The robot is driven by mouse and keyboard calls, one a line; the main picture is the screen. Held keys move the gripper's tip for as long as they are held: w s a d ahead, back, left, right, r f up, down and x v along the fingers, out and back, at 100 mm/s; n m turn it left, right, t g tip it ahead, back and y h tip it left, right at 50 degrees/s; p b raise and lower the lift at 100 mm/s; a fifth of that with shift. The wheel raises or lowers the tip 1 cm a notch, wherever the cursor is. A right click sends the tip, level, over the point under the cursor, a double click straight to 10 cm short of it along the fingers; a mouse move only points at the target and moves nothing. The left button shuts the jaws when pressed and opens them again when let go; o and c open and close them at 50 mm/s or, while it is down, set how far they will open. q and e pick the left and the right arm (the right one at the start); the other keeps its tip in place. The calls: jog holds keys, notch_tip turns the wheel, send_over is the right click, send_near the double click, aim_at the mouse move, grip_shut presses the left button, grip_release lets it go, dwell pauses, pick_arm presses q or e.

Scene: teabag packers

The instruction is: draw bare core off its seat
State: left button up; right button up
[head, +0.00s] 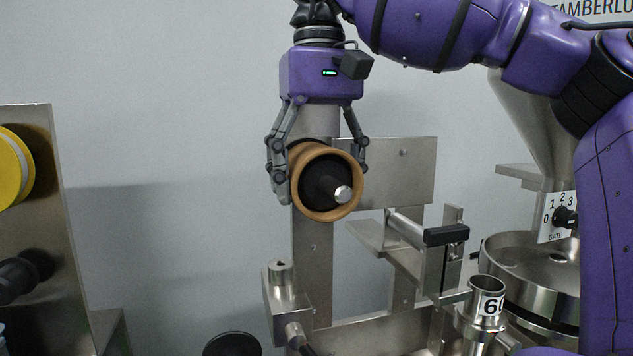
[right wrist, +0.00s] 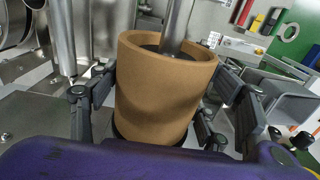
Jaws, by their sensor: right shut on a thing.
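The bare core is a brown cardboard tube (head: 322,215), lying with its open end toward the head camera. A black seat (head: 318,180) with a bright metal spindle tip (head: 343,193) shows inside its bore. My right gripper (head: 320,178) comes down from above, with one finger on each side of the core, and is shut on it. In the right wrist view the core (right wrist: 163,95) sits between the fingers, and a metal rod (right wrist: 177,25) comes out of its end. How far the core sits on the seat cannot be told. My left gripper is not in view.
A steel machine with a black-handled lever (head: 446,235) and a steel cup marked 6 (head: 487,287) stands below right. A steel panel with a yellow roll (head: 14,168) stands at the left. A gate dial (head: 565,217) is at the right. Open space lies left of the core.

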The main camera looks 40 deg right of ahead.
jog(key=shift+s, duration=0.1)
dwell(0.4)
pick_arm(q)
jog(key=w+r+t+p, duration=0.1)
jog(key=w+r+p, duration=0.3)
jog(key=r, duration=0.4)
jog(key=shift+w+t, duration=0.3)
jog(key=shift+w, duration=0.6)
pick_arm(e)
jog(key=s+a, duration=0.4)
jog(key=s, duration=0.3)
jog(key=s+a, duration=0.4)
jog(key=s, duration=0.4)
jog(key=shift+a, duration=0.25)
